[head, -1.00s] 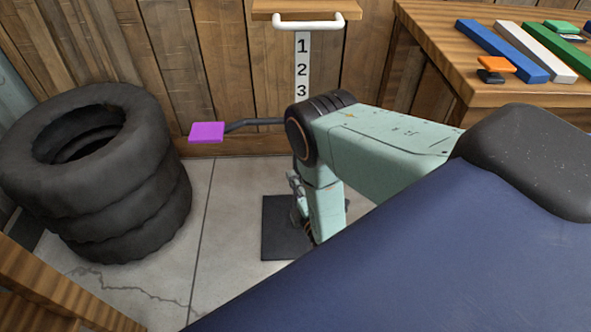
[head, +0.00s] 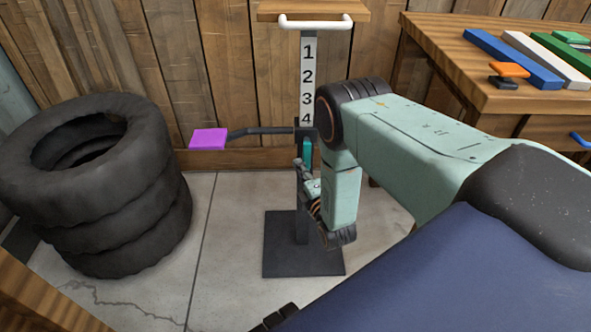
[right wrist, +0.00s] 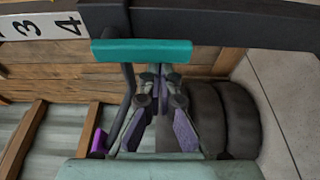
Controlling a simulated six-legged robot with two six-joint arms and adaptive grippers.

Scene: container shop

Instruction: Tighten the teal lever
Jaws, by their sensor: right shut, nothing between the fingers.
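The teal lever (head: 307,152) is a short bar on the dark upright post (head: 302,225), just below the number strip. In the right wrist view the teal lever (right wrist: 142,52) lies across the picture, close in front of my fingertips. My right gripper (head: 304,168) is by the post, just below the lever. In the right wrist view its fingers (right wrist: 158,72) are together and empty, with their tips at the lever's lower edge; contact is unclear. My right arm hides part of the area right of the post. My left gripper is not in view.
A dark arm with a purple pad (head: 209,139) reaches left from the post. The number strip (head: 307,80) rises to a wooden shelf with a white handle (head: 316,22). Stacked tires (head: 95,190) stand left. A wooden workbench (head: 455,60) with coloured bars is at right.

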